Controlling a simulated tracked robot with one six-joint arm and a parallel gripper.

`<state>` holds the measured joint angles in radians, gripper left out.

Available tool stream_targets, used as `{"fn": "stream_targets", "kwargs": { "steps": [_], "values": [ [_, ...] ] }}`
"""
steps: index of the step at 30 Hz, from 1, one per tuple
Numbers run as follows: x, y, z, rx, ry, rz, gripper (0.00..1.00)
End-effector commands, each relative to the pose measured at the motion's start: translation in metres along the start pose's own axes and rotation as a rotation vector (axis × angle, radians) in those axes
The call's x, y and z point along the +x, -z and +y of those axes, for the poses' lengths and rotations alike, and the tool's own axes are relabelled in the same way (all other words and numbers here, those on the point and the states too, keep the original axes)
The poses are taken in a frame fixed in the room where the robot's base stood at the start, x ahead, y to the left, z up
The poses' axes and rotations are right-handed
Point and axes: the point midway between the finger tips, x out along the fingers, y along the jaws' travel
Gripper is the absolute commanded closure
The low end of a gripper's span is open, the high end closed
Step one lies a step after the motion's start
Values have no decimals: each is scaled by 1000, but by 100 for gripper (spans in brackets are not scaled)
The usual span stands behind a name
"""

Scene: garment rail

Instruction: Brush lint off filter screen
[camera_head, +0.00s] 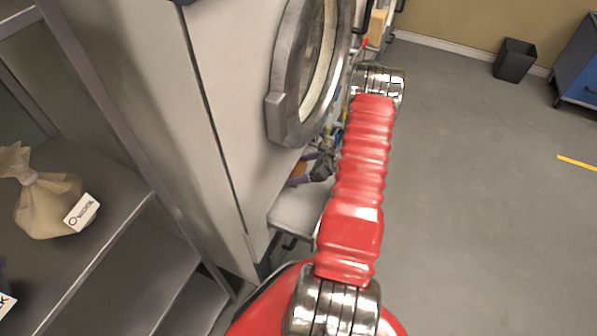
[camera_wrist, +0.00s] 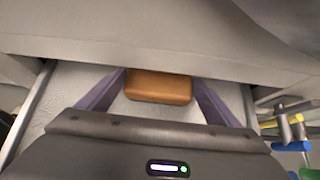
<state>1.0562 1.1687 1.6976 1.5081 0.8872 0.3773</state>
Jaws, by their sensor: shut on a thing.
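In the wrist view, my gripper (camera_wrist: 159,82) has its two purple fingers on either side of an orange-brown block, which looks like the brush (camera_wrist: 158,88), and is shut on it. The brush's underside and any bristles are hidden. A pale, finely textured panel, which looks like the filter screen (camera_wrist: 72,88), lies below and behind the fingers between grey side rails. I cannot tell whether the brush touches it. In the head view, my gripper (camera_head: 308,168) and the brush (camera_head: 299,170) show small beside my red arm, below the round machine door.
A grey machine with a round door (camera_head: 290,75) stands close to my arm. A shelf at left bears a tied sack (camera_head: 45,205). Tools with coloured handles (camera_wrist: 292,147) are at right in the wrist view. Open floor (camera_head: 480,200) lies right, with a black bin (camera_head: 515,60) farther back.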

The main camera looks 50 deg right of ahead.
Motion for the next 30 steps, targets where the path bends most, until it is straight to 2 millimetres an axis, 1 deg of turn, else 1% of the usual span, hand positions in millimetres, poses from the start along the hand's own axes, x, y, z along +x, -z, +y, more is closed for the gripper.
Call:
{"fn": "stream_targets", "kwargs": {
  "steps": [10,24,30],
  "values": [
    [0,0,-3,1,1,1,51],
    [-2,-2,-32,-1,1,-1,51],
    [-2,-3,-36,0,1,-1,51]
  ]
}}
